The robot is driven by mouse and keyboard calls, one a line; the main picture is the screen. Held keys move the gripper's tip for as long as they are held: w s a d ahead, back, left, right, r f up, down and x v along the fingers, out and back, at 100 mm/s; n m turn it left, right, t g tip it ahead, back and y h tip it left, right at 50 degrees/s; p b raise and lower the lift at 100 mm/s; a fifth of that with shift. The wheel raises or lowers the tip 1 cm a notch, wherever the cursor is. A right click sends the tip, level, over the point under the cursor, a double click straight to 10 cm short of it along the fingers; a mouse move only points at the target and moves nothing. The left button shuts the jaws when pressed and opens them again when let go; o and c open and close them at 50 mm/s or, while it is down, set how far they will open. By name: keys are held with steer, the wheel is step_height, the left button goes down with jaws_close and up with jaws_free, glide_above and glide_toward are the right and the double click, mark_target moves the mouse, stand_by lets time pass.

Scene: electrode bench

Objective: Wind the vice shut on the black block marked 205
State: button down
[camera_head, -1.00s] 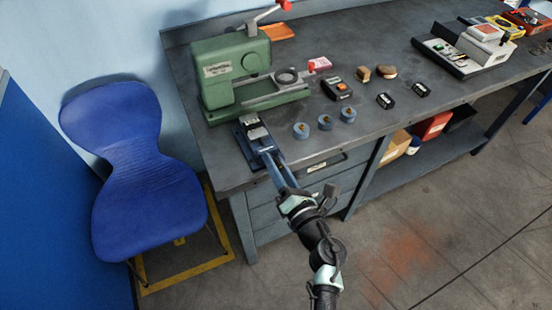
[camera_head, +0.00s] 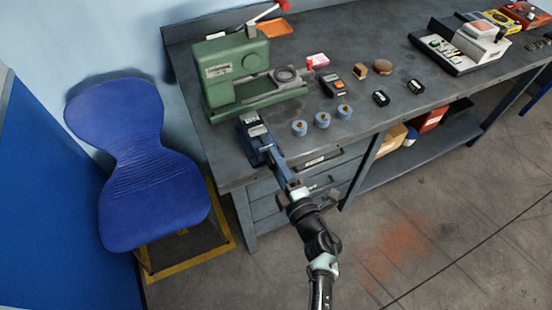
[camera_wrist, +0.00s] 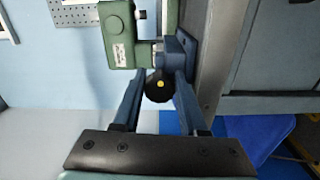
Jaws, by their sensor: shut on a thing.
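The blue vice (camera_head: 255,137) sits at the front left corner of the bench, with pale grey jaws on top. It also shows in the wrist view (camera_wrist: 183,50), beyond my fingers. My gripper (camera_head: 278,165) reaches up to the vice's front end. In the wrist view my fingers are shut on a dark round knob (camera_wrist: 158,87) with a yellow centre dot, in line with the vice. Two small black blocks with white labels, one on the left (camera_head: 381,98) and one on the right (camera_head: 416,87), lie on the bench; their numbers are too small to read. I cannot tell what is between the jaws.
A green press (camera_head: 232,72) stands just behind the vice. Several blue round pieces (camera_head: 322,120) and a dark meter (camera_head: 333,85) lie to its right. A grey instrument (camera_head: 458,50) is farther right. A blue chair (camera_head: 140,160) stands left of the bench.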

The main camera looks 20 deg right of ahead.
steer(key=shift+m, duration=0.6)
steer(key=shift+c, duration=2.4)
jaws_free()
steer(key=s, duration=1.3)
steer(key=shift+d, duration=0.25)
